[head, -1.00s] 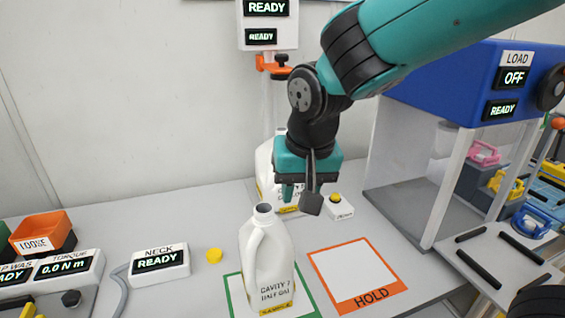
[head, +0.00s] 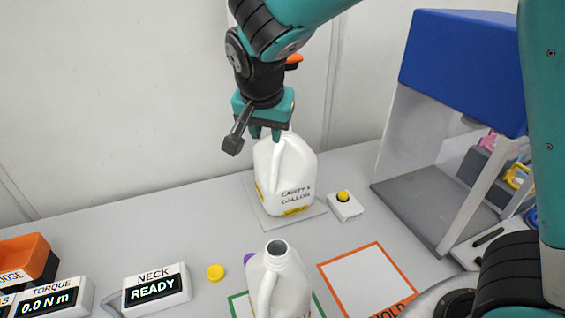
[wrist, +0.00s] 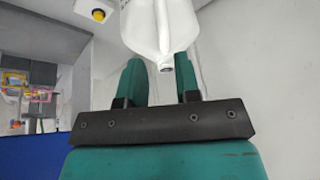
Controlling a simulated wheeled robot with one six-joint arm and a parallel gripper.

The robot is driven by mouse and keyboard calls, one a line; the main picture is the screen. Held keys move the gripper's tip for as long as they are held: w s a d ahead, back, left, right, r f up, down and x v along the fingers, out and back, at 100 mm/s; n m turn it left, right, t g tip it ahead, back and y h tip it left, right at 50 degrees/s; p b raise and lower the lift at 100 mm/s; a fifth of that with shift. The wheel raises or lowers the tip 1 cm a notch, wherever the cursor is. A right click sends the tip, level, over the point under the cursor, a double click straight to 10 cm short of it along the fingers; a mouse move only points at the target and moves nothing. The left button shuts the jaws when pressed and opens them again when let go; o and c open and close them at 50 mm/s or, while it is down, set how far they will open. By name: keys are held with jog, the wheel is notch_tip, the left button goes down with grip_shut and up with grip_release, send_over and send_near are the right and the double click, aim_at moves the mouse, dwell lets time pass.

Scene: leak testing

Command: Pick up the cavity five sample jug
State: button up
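The cavity five sample jug (head: 288,175) is white with a handle, dark lettering and a yellow label. It stands upright on a grey plate (head: 256,217) at the back of the bench. My gripper (head: 266,134) is over its top in the head view, and hides its neck there. In the wrist view the jug (wrist: 160,25) lies beyond my gripper (wrist: 158,70).
A yellow-button box (head: 345,207) stands just right of the back jug. An orange-bordered hold square (head: 365,280) is empty. A blue-topped test cabinet (head: 460,70) rises at right. A neck display (head: 157,288) and yellow cap (head: 215,272) lie front left.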

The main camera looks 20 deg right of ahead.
jog(key=p, duration=0.4)
send_near(274, 167)
jog(key=s+a+x, duration=0.1)
jog(key=x, duration=0.4)
jog(key=f+p, duration=0.1)
jog(key=w+d+f+p, duration=0.1)
jog(key=w+f+p, duration=0.1)
jog(key=shift+w+d+f, duration=0.2)
jog(key=shift+d+f, duration=0.05)
jog(key=shift+d, duration=0.1)
jog(key=shift+w+f, duration=0.2)
jog(key=shift+f, duration=0.35)
jog(key=c, duration=0.4)
